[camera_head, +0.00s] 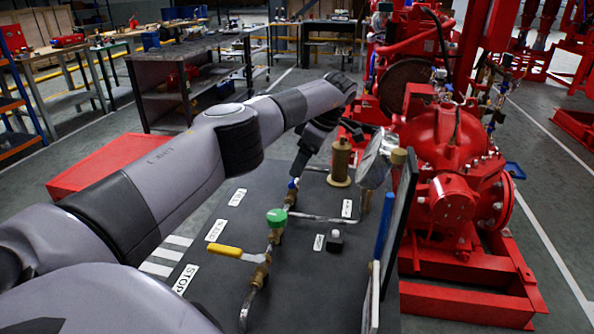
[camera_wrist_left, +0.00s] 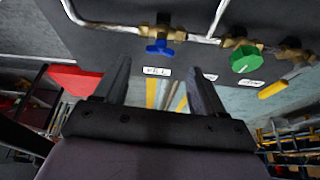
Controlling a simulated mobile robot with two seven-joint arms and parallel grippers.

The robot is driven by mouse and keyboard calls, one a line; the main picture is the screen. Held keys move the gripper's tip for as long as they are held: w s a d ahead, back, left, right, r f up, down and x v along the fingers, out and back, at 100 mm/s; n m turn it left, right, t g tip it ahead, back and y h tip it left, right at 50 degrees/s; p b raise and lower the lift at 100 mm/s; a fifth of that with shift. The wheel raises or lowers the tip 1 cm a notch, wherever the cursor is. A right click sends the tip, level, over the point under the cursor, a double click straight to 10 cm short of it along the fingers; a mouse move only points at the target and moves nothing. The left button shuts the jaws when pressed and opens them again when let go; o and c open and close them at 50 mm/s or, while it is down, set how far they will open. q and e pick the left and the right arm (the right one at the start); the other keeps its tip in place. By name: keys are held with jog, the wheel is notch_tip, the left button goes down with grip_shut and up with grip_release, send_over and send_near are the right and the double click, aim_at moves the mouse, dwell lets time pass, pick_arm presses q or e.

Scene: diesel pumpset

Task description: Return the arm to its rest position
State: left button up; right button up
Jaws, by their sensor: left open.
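My left arm reaches from the lower left across the dark panel (camera_head: 217,291) in the head view. My left gripper (camera_head: 301,165) hangs beyond the blue valve handle (camera_head: 292,184), partly hidden behind my own wrist. In the left wrist view my left gripper (camera_wrist_left: 161,76) has its two dark fingers apart, with nothing between them. The blue valve handle (camera_wrist_left: 158,47) lies past the fingertips, and I see no contact. The green valve knob (camera_wrist_left: 244,60) and yellow lever (camera_wrist_left: 272,90) are to its right. My right gripper is not in view.
The green knob (camera_head: 277,217), yellow lever (camera_head: 226,251) and brass cylinder (camera_head: 341,163) stand up from the panel. A round gauge (camera_head: 375,163) and upright board (camera_head: 399,215) are at its right. The red pump (camera_head: 448,150) stands beyond. A workbench (camera_head: 185,75) is behind.

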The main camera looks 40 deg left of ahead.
pick_arm(q)
jog(key=shift+v, duration=1.1)
